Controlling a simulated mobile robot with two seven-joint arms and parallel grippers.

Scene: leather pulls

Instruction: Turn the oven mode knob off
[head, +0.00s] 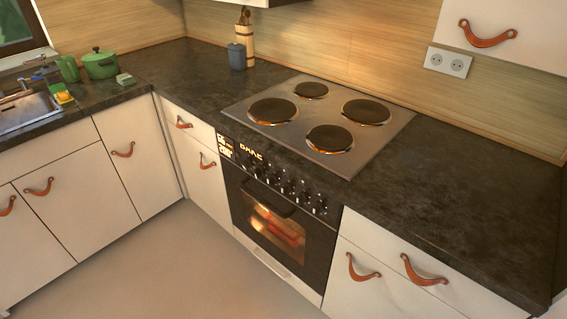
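The oven (259,228) is built in under the counter in the middle of the head view. Its window glows orange, with something reddish inside. A dark control panel (277,180) with several small knobs (292,189) runs along its top. A lit display (250,152) sits at the panel's left end. The knobs are too small to tell which one is the mode knob or how it is set. Neither of my grippers is in view.
A hob (326,148) with round burners lies on the dark counter (455,190) above the oven. A green pot (100,65) and sink (22,110) are at the left. Leather pulls stick out from the cabinets. The floor (185,262) before the oven is clear.

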